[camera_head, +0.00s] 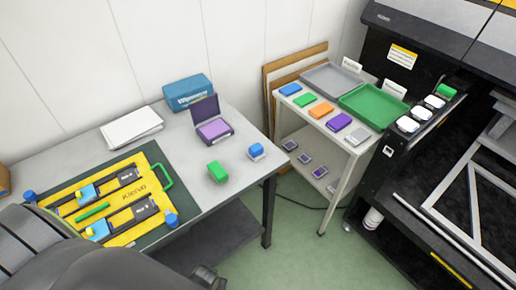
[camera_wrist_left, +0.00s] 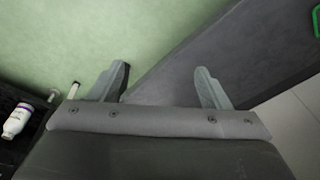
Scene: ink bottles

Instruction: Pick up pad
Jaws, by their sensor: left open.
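A purple pad (camera_head: 214,129) lies in an open dark purple case on the grey table, its lid standing up behind it. On the white cart, small blue (camera_head: 290,89), orange (camera_head: 321,110) and purple (camera_head: 339,122) blocks that may also be pads lie in a row with others. I cannot tell which one the task means. My left gripper (camera_wrist_left: 160,85) is open and empty in the left wrist view, its two fingers apart above the green floor and a dark grey surface. In the head view my left arm fills the lower left. My right gripper is not in view.
The table (camera_head: 235,165) also holds a green block (camera_head: 217,172), a blue-topped block (camera_head: 256,151), a blue box (camera_head: 187,92) and a yellow jig (camera_head: 115,205). Grey (camera_head: 331,78) and green (camera_head: 373,105) trays sit on the cart. A black machine stands at right.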

